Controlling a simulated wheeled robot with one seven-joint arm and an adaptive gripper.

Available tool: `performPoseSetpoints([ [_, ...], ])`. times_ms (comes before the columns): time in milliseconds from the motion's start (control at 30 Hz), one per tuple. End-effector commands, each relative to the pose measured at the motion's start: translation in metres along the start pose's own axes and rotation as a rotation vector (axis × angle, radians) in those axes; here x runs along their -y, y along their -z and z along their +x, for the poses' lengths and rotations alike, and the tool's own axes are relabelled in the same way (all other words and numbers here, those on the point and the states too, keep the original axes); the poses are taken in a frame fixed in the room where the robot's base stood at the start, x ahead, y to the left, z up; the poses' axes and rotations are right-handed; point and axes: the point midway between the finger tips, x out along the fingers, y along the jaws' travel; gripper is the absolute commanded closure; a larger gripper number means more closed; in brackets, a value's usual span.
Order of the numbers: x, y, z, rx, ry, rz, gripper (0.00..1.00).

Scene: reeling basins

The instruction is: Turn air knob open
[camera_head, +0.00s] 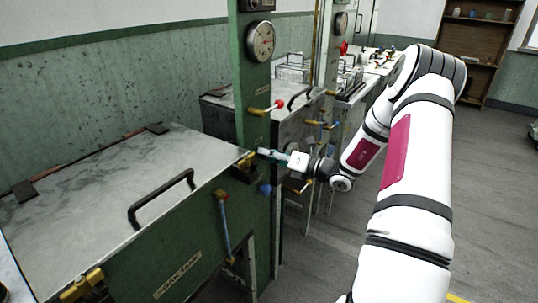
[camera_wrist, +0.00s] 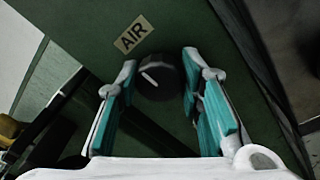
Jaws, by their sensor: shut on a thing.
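The air knob (camera_wrist: 160,80) is dark and round with a white pointer line on its face, seen between my fingers in the wrist view. A tan label (camera_wrist: 133,34) reading "AIR" is on the green panel above and left of it. The pointer line slants, from upper left to lower right. My gripper (camera_wrist: 160,66) is shut on the knob, with one teal-padded finger on each side. In the head view my gripper (camera_head: 268,154) reaches the green post (camera_head: 252,100) from the right. The knob is too small and covered there to make out.
A soak tank (camera_head: 100,190) with a grey lid and black handle (camera_head: 160,198) stands at left front. Floor at right is open.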

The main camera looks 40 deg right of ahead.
Motion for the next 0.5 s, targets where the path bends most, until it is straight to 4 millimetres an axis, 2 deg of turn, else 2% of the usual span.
performPoseSetpoints([
  [267,-0.0008,-0.0003,0.0003,-0.013,0.012,-0.179,0.94],
  [500,-0.0010,-0.0002,0.0002,-0.027,0.028,-0.402,0.94],
])
